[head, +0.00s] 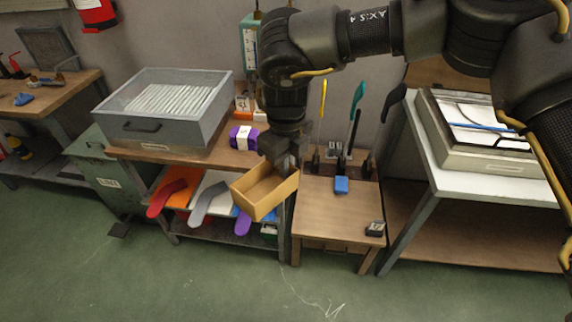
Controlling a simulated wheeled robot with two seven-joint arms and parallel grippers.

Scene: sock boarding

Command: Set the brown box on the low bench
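The brown box (259,199) is an open, empty-looking tray, slightly tilted. It hangs in front of the gap between the shelf unit and the low bench. My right gripper (283,160) comes down from above and is shut on the box's far rim; its fingertips are partly hidden. The low bench (325,215) is a small wooden table just right of the box, with bare wood on its front half. My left gripper is not in view.
On the low bench stand a rack of upright tools (340,160), a blue block (341,185) and a small dark item (375,229) near the front right corner. A white table (455,182) stands to the right. A purple roll (243,138) lies behind the box.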

